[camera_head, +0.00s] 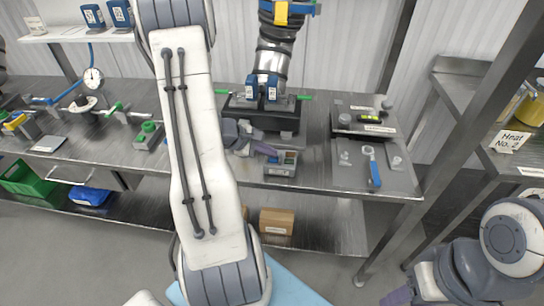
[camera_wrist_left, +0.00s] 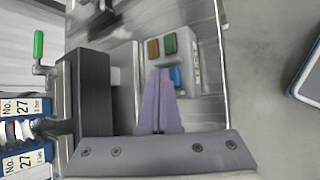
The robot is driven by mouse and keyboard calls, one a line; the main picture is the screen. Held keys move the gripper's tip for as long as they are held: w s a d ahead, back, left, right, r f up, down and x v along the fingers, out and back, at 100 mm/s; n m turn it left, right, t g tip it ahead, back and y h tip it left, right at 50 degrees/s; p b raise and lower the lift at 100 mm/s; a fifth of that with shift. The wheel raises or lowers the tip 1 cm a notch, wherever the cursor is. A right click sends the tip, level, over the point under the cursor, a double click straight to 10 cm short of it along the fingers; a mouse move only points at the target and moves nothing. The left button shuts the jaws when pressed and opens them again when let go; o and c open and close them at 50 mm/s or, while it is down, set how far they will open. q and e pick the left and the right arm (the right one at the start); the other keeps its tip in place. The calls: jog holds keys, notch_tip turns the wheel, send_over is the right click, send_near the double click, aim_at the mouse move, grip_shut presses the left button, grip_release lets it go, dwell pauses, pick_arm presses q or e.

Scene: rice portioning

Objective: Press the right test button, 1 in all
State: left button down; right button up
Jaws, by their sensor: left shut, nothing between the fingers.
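A small grey box (camera_head: 281,170) with coloured buttons sits at the front edge of the metal bench, below the black machine base. In the left wrist view the box (camera_wrist_left: 205,62) shows an orange button (camera_wrist_left: 153,48), a green button (camera_wrist_left: 170,43) and a blue button (camera_wrist_left: 176,76). My left gripper (camera_head: 268,150) is shut and empty, its purple fingers beside and partly over the box in the head view. In the left wrist view its fingertips (camera_wrist_left: 160,72) overlap the box near the blue button; contact cannot be told. My right gripper (camera_head: 398,296) is only partly visible at the lower right.
A black machine (camera_head: 262,115) with blue number tags and green handles stands behind the box. A metal tray (camera_head: 350,180) with a blue-handled tool lies to the right. A cardboard box (camera_head: 277,221) is on the lower shelf. A steel post (camera_head: 440,160) stands at the right.

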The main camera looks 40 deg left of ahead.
aim_at(270, 158)
pick_arm(q)
jog(key=shift+r+p, duration=0.55)
jog(key=shift+r, duration=0.3)
jog(key=shift+r, duration=0.1)
notch_tip(270, 158, up, 5)
jog(key=p, duration=0.3)
jog(key=shift+p, duration=0.3)
dwell(0.5)
